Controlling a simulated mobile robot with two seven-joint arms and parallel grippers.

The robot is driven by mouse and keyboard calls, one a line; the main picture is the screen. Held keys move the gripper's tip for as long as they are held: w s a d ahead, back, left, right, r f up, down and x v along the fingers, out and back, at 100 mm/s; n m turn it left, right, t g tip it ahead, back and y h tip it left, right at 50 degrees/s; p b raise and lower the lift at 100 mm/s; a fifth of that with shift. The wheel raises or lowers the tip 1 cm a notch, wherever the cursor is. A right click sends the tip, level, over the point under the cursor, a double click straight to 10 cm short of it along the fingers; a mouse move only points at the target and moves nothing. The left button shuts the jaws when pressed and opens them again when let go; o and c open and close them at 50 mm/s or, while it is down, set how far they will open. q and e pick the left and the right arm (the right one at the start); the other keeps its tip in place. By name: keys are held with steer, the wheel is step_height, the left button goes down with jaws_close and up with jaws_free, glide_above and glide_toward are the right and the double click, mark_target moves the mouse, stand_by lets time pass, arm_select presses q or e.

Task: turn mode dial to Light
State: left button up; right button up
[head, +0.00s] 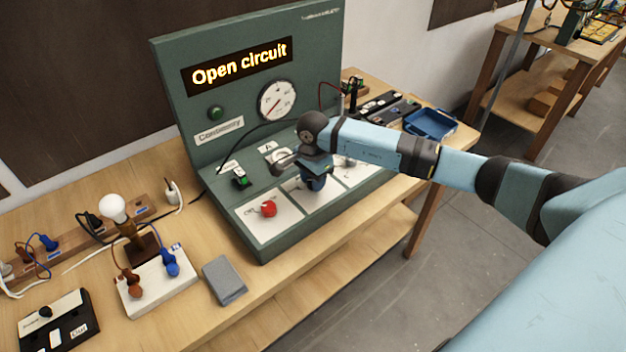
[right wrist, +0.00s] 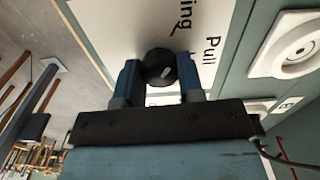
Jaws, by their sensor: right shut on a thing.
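The green test bench (head: 262,239) has a display (head: 238,66) that reads "Open circuit". In the right wrist view the mode dial (right wrist: 160,66), a black round knob with a light mark, sits on a white plate (right wrist: 115,25) where "Pull" and part of a word ending in "ing" can be read. My right gripper (head: 316,186) is over the middle white plate of the bench's sloping front. It also shows in the right wrist view (right wrist: 159,78), its two blue fingers shut on either side of the dial. In the head view the gripper hides the dial. My left gripper is not in view.
A red knob (head: 268,208) is on the left plate. A lamp with a white bulb (head: 112,207), a grey block (head: 225,280) and a black box (head: 52,322) stand on the wooden table left of the bench. A blue tray (head: 430,123) lies at the right.

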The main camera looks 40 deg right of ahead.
steer(key=m+b, duration=0.2)
steer(key=m, duration=0.3)
steer(key=m+b, duration=0.2)
steer(key=m, duration=0.3)
steer(key=shift+m, duration=0.3)
steer(key=m+b, duration=0.1)
steer(key=m, duration=1.1)
steer(key=shift+m, duration=0.3)
steer(key=o, duration=0.9)
